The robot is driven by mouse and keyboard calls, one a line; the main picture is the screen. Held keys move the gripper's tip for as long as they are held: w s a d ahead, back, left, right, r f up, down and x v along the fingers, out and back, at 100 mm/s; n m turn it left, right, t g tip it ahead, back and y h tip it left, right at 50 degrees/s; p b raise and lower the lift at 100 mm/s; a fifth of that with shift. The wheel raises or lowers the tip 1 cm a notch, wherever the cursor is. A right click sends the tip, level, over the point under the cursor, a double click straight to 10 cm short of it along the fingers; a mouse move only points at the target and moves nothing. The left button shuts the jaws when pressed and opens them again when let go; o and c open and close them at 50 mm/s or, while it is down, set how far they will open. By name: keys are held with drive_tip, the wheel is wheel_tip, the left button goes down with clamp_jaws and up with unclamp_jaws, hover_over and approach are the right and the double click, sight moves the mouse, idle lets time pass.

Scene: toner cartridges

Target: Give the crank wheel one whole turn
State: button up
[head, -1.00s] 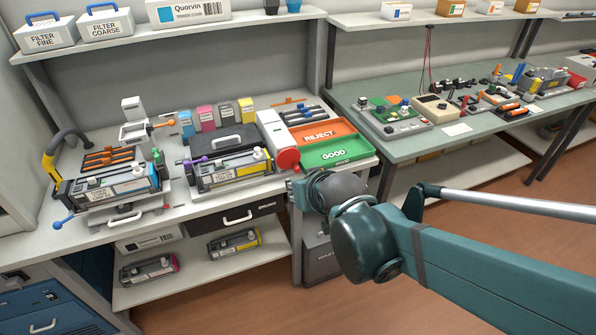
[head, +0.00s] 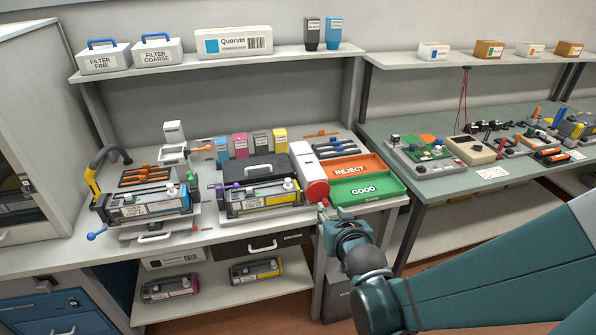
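The crank wheel appears to be the red disc (head: 316,193) on the front of a tall white unit (head: 302,162) near the front edge of the bench. A small pale part shows at its lower edge. My gripper (head: 322,212) is just below and in front of the red wheel, close to it in the picture. I cannot tell whether it touches the wheel. The fingers are small and partly hidden by my own wrist, so their opening does not show.
The orange REJECT tray (head: 375,168) and green GOOD tray (head: 393,187) lie just right of the wheel. A yellow-marked cartridge (head: 258,203) in a cradle stands to its left. Below are a drawer (head: 285,244) and a shelf (head: 215,305). The aisle floor in front is open.

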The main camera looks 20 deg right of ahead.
sight(326, 204)
drive_tip(key=shift+w+d+f+t, duration=0.15)
drive_tip(key=shift+t, duration=0.15)
drive_tip(key=shift+w, duration=0.1)
idle(0.4)
drive_tip(key=shift+b+x, duration=1.05)
drive_tip(key=shift+x, duration=2.8)
drive_tip(key=shift+d, duration=0.1)
drive_tip(key=c, duration=0.9)
